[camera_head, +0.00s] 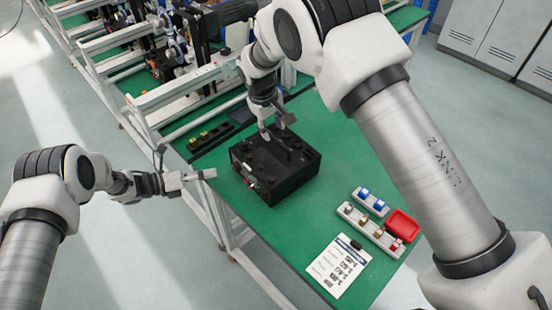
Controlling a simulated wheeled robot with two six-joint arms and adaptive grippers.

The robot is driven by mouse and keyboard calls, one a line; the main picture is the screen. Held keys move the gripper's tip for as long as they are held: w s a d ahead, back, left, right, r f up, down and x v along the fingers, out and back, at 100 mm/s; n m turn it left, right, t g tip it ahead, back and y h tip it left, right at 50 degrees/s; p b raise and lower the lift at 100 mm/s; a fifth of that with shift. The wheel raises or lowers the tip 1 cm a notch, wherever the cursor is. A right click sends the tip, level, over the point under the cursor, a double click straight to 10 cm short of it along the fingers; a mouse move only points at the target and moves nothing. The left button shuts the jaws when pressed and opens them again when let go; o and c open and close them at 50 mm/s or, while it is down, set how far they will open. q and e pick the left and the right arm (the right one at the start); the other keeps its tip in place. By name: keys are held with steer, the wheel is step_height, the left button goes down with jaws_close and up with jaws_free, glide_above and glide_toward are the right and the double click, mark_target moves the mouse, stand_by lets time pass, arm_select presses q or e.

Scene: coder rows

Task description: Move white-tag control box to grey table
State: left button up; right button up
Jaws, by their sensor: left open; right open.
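A black control box (283,182) sits on the green-topped table (226,209). Its front side carries small light and red details; I cannot tell for sure which is a white tag. My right gripper (276,129) is open, pointing down just over the far part of the box's top. I cannot tell whether its fingers touch the box. My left gripper (205,175) is open and empty, left of the box near the table's left edge, apart from the box. I cannot make out a grey table in this view.
A printed sheet (337,266), a red tray (402,225) and light holders with small blue and brass parts (368,228) lie right of the box. A dark strip (211,137) lies behind it. Framed benches with machinery stand behind; grey cabinets (497,36) stand far right.

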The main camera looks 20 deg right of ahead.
mark_target(277, 141)
arm_select(q)
steer(key=x, duration=0.6)
steer(key=shift+s+d, duration=0.1)
arm_select(e)
steer(key=x, duration=0.6)
steer(key=shift+d+r, duration=0.1)
steer(key=shift+d, duration=0.15)
arm_select(q)
steer(key=shift+d+f, duration=0.15)
steer(key=shift+d, duration=0.25)
arm_select(e)
steer(key=shift+f, duration=0.55)
arm_select(q)
steer(key=shift+d, duration=0.1)
arm_select(e)
steer(key=shift+d, duration=0.1)
arm_select(q)
steer(key=c, duration=0.6)
arm_select(e)
steer(key=c, duration=0.5)
arm_select(q)
jaws_close()
arm_select(e)
jaws_close()
